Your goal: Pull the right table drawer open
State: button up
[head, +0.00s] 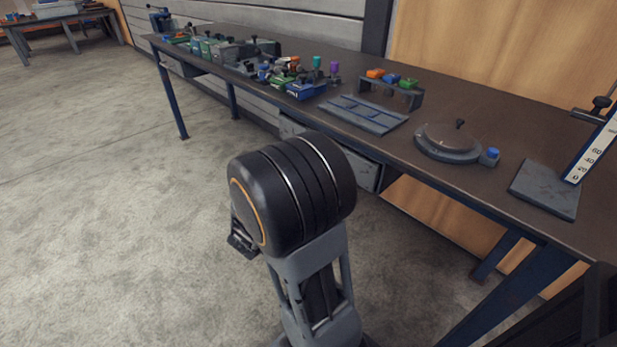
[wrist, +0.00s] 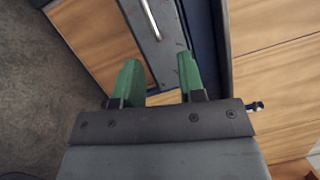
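The right table drawer (head: 365,174) hangs under the workbench top in the head view, its front partly hidden behind my arm. In the wrist view its grey front (wrist: 172,48) shows ahead of my fingers, with a pale bar handle (wrist: 151,18) on it. The drawer looks shut, though part of it is out of view. My gripper (wrist: 162,82) has two green fingers spread apart, with nothing between them. The handle lies beyond the fingertips, roughly in line with the gap and apart from them.
The workbench (head: 478,115) carries a round turntable (head: 450,140), a blue-grey tray (head: 364,113), a height gauge (head: 592,150) and several small blocks. A blue table leg (head: 510,295) stands at the right. Open concrete floor (head: 110,220) lies to the left.

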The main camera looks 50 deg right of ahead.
jog(key=w+d+n+t+b, duration=0.1)
jog(key=w+d, duration=0.1)
jog(key=d, duration=0.2)
jog(key=w+d+n+t+b, duration=0.1)
jog(key=w+d+b, duration=0.1)
jog(key=d, duration=0.2)
jog(key=w+d+n+t+b, duration=0.1)
jog(key=w+d+n+b, duration=0.1)
jog(key=d, duration=0.2)
jog(key=shift+w+d+f, duration=0.1)
jog(key=shift+w+d, duration=0.1)
jog(key=shift+d, duration=0.05)
jog(key=shift+c, duration=0.3)
grip_shut()
